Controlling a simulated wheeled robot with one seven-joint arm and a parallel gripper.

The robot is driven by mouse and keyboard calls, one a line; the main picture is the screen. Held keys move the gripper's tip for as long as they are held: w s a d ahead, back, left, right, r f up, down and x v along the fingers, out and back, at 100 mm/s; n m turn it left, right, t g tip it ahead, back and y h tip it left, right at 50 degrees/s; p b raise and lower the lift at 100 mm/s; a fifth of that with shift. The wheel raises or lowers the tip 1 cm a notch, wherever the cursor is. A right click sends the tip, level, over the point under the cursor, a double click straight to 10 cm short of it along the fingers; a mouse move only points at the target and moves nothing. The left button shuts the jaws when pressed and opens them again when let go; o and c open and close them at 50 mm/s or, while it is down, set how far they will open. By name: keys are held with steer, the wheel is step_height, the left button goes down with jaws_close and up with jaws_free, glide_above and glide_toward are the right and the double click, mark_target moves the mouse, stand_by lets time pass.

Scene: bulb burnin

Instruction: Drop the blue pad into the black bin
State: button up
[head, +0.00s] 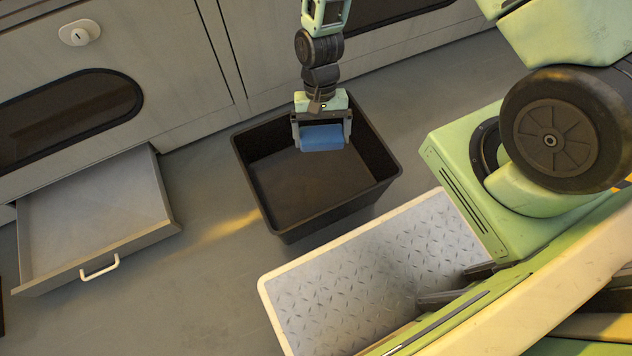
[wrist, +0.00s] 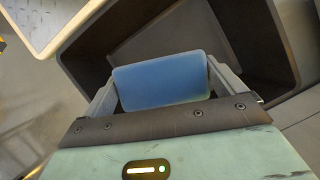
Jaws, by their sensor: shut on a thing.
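The blue pad (head: 322,138) is held between the two fingers of my gripper (head: 321,135). The pad also shows in the wrist view (wrist: 161,81), gripped at both ends by the fingers of my gripper (wrist: 162,88). The black bin (head: 262,198) stands on the floor, open at the top. In the head view the pad appears over the far part of the bin's opening; its exact height against the rim is hard to tell. The bin (wrist: 262,50) lies behind the pad in the wrist view. The visible part of the bin's floor looks empty.
An open, empty drawer (head: 95,215) with a white handle juts out at the left. Grey cabinets (head: 185,75) run behind the bin. A pale-rimmed tray with a patterned metal surface (head: 375,275) is close to the bin's near right side. Floor between drawer and bin is clear.

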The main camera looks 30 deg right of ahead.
step_height(320, 180, down, 6)
steer(key=b, duration=0.6)
steer(key=o, duration=0.5)
steer(key=p+v, duration=0.7)
steer(key=v, duration=1)
steer(key=shift+p, duration=0.3)
steer(key=shift+r, duration=0.25)
